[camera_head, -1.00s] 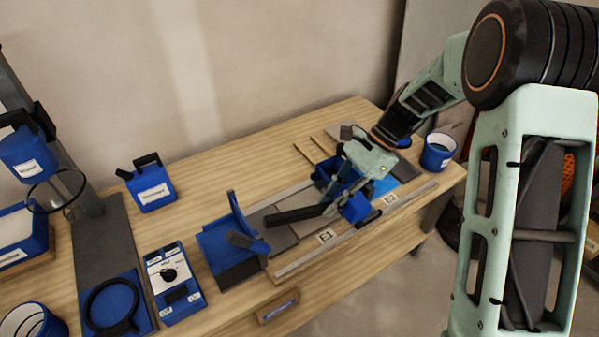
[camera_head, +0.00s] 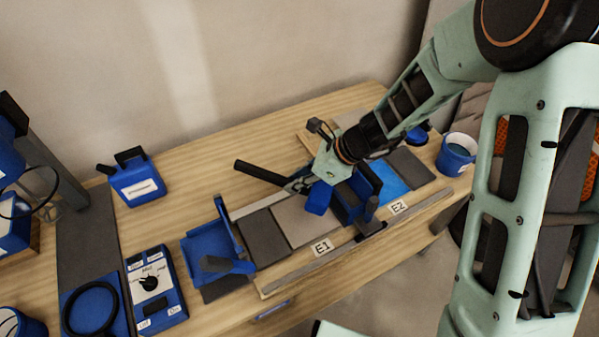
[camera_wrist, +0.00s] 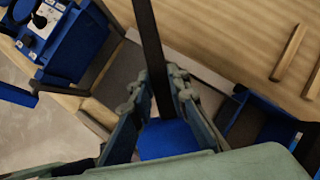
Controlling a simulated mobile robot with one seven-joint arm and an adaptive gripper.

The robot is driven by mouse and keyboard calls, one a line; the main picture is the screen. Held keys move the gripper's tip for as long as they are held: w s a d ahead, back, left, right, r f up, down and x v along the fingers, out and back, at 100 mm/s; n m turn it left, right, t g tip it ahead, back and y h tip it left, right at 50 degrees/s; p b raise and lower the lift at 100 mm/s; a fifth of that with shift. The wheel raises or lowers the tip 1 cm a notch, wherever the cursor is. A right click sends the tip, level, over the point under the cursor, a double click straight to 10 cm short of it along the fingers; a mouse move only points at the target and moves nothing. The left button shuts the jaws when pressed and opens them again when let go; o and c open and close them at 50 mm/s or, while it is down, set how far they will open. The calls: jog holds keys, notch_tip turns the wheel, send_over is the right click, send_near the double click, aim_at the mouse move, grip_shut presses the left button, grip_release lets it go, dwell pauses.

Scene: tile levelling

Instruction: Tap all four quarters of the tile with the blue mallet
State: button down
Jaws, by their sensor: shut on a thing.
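The blue mallet has a black handle (camera_head: 258,172) and a blue head (camera_head: 318,199). My gripper (camera_head: 302,184) is shut on the handle close to the head. The handle points to the upper left in the head view. In the wrist view the handle (camera_wrist: 150,35) runs up from between the fingers (camera_wrist: 160,88), and the blue head (camera_wrist: 168,138) is below them. A light grey tile (camera_head: 300,226) lies in the row on the bench, partly hidden by the mallet head. I cannot tell whether the head touches it.
A blue bracket (camera_head: 205,250) stands left of the row and a blue frame (camera_head: 368,190) right of the mallet head. A dark grey tile (camera_head: 264,238) and a bright blue surface (camera_head: 388,178) flank the light tile. A blue control box (camera_head: 155,285) stands at left.

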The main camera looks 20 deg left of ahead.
jog(key=shift+s+f+b, duration=0.1)
jog(key=shift+f+b, duration=1.45)
jog(key=shift+f, duration=0.3)
notch_tip(320, 180, down, 5)
jog(key=b, duration=0.4)
jog(key=shift+f+b, duration=0.15)
jog(key=shift+b, duration=0.2)
notch_tip(320, 180, up, 6)
jog(key=p, duration=0.5)
jog(key=shift+f, duration=0.25)
